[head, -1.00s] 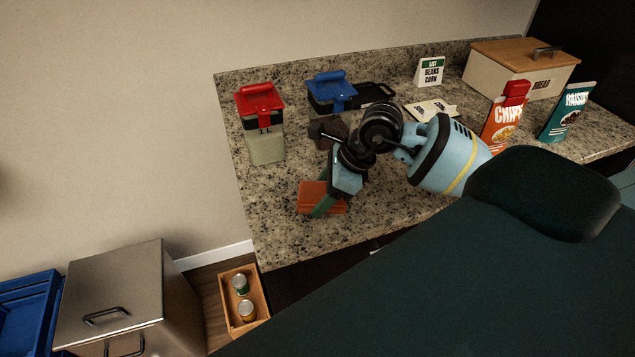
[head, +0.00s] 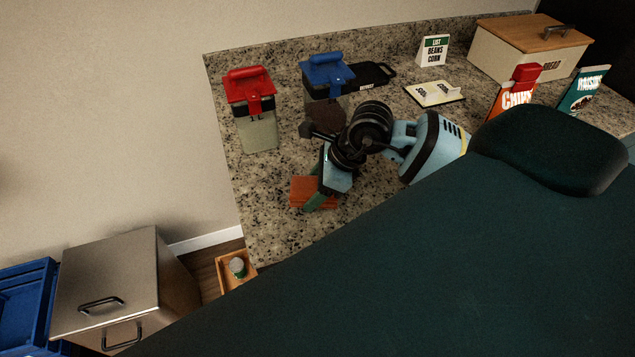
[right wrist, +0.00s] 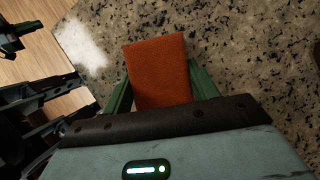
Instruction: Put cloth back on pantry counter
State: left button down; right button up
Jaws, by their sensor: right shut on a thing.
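The cloth (head: 307,190) is a folded orange-brown piece at the front left part of the speckled stone counter (head: 270,222). My right gripper (head: 314,198) is over it with its fingers on the cloth. In the right wrist view the cloth (right wrist: 158,72) sits between the two green fingers of the right gripper (right wrist: 160,90), which are shut on it. The counter surface shows just beyond the cloth there; I cannot tell whether the cloth touches it. My left gripper is not in the head view.
A red-lidded container (head: 254,115) and a blue-lidded container (head: 326,80) stand behind the cloth. A chips bag (head: 512,97), a raisins bag (head: 583,92) and a bread box (head: 520,55) are at the right. A wooden crate (head: 222,276) with a can (head: 237,267) is on the floor.

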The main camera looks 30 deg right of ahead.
jog(key=shift+s+a+r, duration=0.1)
jog(key=shift+s+a, duration=0.05)
jog(key=shift+a, duration=0.1)
jog(key=shift+f, duration=0.25)
jog(key=o, duration=1)
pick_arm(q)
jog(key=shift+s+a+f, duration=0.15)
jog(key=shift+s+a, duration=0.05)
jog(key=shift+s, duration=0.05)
pick_arm(e)
jog(key=shift+d, duration=0.1)
jog(key=shift+r, duration=0.2)
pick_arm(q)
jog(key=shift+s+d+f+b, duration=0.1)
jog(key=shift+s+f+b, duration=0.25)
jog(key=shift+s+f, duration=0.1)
pick_arm(e)
jog(key=shift+v, duration=6)
